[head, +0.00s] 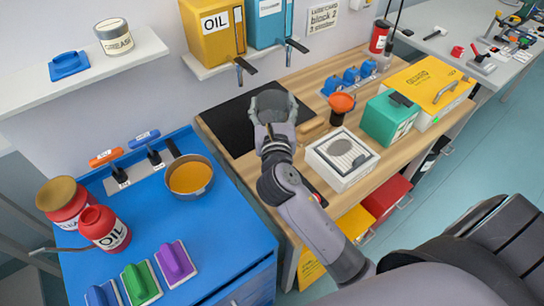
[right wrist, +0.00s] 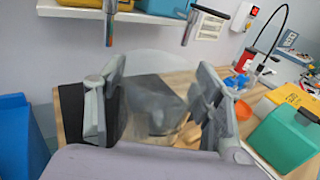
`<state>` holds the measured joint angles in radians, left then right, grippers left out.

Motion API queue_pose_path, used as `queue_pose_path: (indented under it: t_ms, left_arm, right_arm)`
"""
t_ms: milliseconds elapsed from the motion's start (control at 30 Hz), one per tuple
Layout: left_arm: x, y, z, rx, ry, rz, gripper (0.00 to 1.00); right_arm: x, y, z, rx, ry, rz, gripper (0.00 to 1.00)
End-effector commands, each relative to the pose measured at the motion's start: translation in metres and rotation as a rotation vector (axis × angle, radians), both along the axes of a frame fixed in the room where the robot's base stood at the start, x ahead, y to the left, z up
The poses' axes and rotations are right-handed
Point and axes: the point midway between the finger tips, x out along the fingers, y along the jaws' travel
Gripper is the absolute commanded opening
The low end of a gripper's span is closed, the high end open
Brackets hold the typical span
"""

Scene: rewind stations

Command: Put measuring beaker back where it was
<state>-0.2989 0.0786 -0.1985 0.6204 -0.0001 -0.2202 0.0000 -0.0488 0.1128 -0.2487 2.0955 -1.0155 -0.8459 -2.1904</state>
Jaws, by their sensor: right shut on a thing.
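The measuring beaker (right wrist: 155,100) is clear and hard to make out; it shows faintly between the fingers in the right wrist view, and in the head view it is a pale grey shape (head: 272,99). My right gripper (head: 272,112) is shut on it, above the black mat (head: 226,122) at the left part of the wooden counter. I cannot tell whether the beaker's base touches the mat. It also shows in the right wrist view, where the gripper (right wrist: 160,110) has one finger on each side of it. My left gripper is not in view.
Yellow (head: 213,35) and blue (head: 268,22) dispensers with taps hang behind the mat. To the right stand an orange funnel (head: 341,103), a white box (head: 342,160), a green box (head: 391,118) and a yellow case (head: 428,85). A blue cabinet (head: 160,225) with a pan stands left.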

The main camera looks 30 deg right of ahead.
Motion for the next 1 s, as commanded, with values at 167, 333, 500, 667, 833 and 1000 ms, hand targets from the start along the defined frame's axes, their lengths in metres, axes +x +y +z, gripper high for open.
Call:
queue_pose_path:
  t_ms: [167,333,500,667,833,1000]
  left_arm:
    - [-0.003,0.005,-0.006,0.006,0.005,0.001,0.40]
    - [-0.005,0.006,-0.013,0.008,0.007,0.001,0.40]
    - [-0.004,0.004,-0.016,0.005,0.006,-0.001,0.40]
    - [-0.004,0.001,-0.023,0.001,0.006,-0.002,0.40]
    - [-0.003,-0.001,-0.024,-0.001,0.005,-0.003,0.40]
    - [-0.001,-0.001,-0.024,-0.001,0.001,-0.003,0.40]
  right_arm:
    - [0.010,-0.001,-0.019,-0.002,0.006,-0.017,0.06]
    - [0.009,-0.001,-0.050,-0.004,0.004,-0.015,0.06]
    - [0.009,-0.001,-0.065,-0.003,0.003,-0.014,0.06]
    - [0.009,-0.001,-0.089,-0.002,0.002,-0.014,0.06]
    - [0.009,-0.001,-0.098,-0.003,-0.001,-0.014,0.06]
    - [0.009,-0.001,-0.097,-0.003,-0.001,-0.014,0.06]
